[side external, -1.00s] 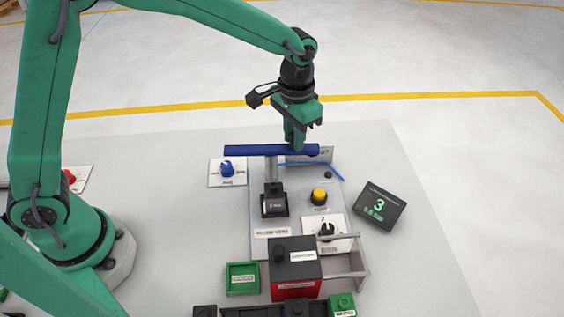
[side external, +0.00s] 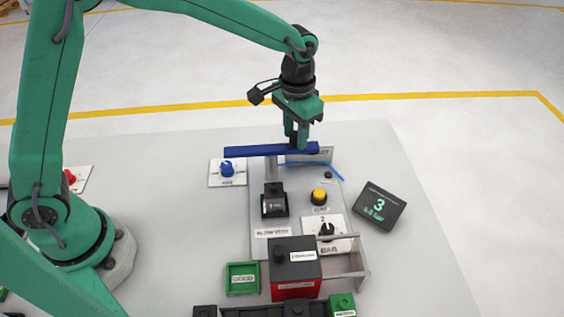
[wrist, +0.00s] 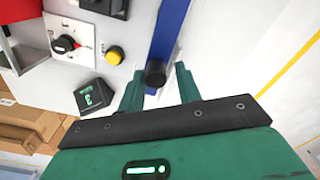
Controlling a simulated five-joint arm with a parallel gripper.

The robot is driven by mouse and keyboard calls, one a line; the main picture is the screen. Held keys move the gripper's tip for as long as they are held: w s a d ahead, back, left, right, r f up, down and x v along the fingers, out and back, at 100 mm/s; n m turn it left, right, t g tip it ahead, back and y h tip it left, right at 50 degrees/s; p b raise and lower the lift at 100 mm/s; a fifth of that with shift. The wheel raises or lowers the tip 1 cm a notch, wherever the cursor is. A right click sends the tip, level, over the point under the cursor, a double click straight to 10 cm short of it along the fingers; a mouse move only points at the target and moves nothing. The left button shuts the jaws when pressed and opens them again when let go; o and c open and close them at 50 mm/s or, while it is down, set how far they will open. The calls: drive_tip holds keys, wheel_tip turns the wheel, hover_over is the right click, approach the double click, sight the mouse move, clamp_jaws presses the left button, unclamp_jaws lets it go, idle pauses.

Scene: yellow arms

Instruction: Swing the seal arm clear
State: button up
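The seal arm is a long dark blue bar (side external: 262,151) lying level on top of a silver post (side external: 271,168). It also shows in the wrist view (wrist: 169,32), with a round black knob (wrist: 155,73) at its near end. My gripper (side external: 296,145) is above the bar's right end, pointing down. In the wrist view my gripper's two green fingers (wrist: 159,78) stand apart, one on each side of the knob, with gaps showing. The side view hides the knob behind the bar and fingers.
A black display (side external: 379,208) reads 3. A yellow knob (side external: 319,195), a black dial (side external: 326,230) and a red-and-black box (side external: 296,268) stand in front. A blue dial (side external: 227,169) is at the left.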

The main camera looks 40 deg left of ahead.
drive_tip(key=shift+s, duration=0.1)
idle(0.3)
drive_tip(key=shift+r, duration=3.7)
drive_tip(key=shift+s+a+r, duration=0.2)
drive_tip(key=shift+a+r, duration=0.1)
drive_tip(key=shift+r, duration=0.05)
drive_tip(key=s+a+r+n+t, duration=0.1)
drive_tip(key=s+a+r+t, duration=0.1)
drive_tip(key=s+a, duration=0.6)
drive_tip(key=s+a+r+n+t, duration=0.2)
drive_tip(key=s+a, duration=0.6)
drive_tip(key=s, duration=0.5)
drive_tip(key=shift+s+r+t, duration=0.35)
drive_tip(key=shift+r+t, duration=0.2)
drive_tip(key=shift+t, duration=0.25)
